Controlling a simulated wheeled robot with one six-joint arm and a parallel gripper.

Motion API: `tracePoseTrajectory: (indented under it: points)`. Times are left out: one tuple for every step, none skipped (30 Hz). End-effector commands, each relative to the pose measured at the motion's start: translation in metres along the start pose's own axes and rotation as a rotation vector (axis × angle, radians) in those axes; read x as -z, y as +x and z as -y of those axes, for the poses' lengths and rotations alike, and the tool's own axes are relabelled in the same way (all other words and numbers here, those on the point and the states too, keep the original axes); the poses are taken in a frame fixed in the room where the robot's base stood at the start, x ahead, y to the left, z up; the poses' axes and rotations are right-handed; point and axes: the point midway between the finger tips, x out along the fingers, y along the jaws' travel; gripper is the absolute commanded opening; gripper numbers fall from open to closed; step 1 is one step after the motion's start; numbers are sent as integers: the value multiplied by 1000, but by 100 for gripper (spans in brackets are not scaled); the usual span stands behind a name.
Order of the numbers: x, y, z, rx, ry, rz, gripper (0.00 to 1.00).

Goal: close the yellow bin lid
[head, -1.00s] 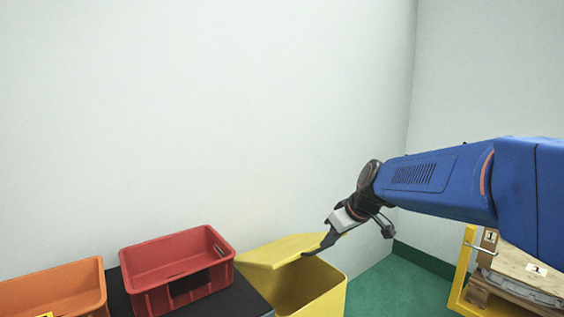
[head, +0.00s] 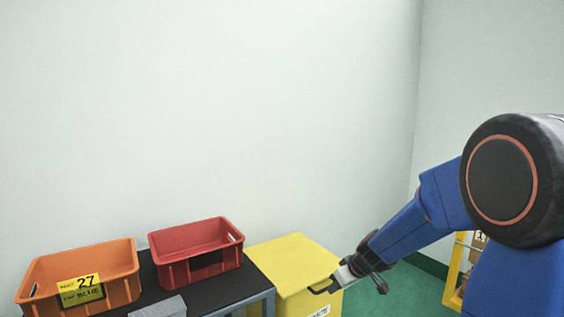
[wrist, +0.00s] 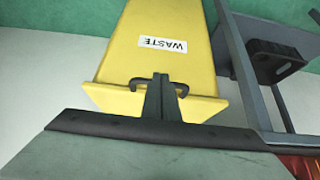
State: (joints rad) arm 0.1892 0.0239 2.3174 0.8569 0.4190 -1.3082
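The yellow bin (head: 295,303) stands at the right end of the dark table. Its yellow lid (head: 292,262) lies flat over the top, with no visible gap in the head view. The front carries a white label, which reads WASTE in the wrist view (wrist: 163,44). A dark bracket handle (wrist: 137,82) sits at the lid's front edge (wrist: 105,98). My gripper (head: 330,285) is at this handle. In the wrist view my gripper's fingers (wrist: 162,92) are together across the handle's middle and hide that part.
A red crate (head: 199,274) and an orange crate (head: 118,290) stand on the dark table (head: 232,287), left of the bin. A grey block (head: 160,308) lies at its front. A yellow frame (head: 455,270) stands at the right. Green floor (head: 408,285) is free between bin and frame.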

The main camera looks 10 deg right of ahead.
Motion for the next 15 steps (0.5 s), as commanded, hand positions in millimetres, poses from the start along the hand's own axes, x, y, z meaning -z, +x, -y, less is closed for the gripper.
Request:
tracePoseTrajectory:
  points:
    - [-3,6,0,3,2,5,0]
    - [-3,8,0,3,1,5,0]
    - [-4,10,0,3,1,6,0]
    - [-4,12,-1,3,2,6,0]
    - [-5,13,-1,3,2,7,0]
    - [-5,15,-1,4,2,7,0]
    - [-6,16,-1,4,2,8,0]
    - [-6,17,-1,4,1,9,0]
    - [-7,18,-1,5,1,10,0]
    - [-7,18,-1,5,1,10,0]
    - [-7,18,-1,5,1,10,0]
    - [-6,18,-1,4,1,9,0]
    - [-6,18,-1,4,1,8,0]
    - [-5,17,-1,4,1,7,0]
    - [-5,17,-1,3,1,7,0]
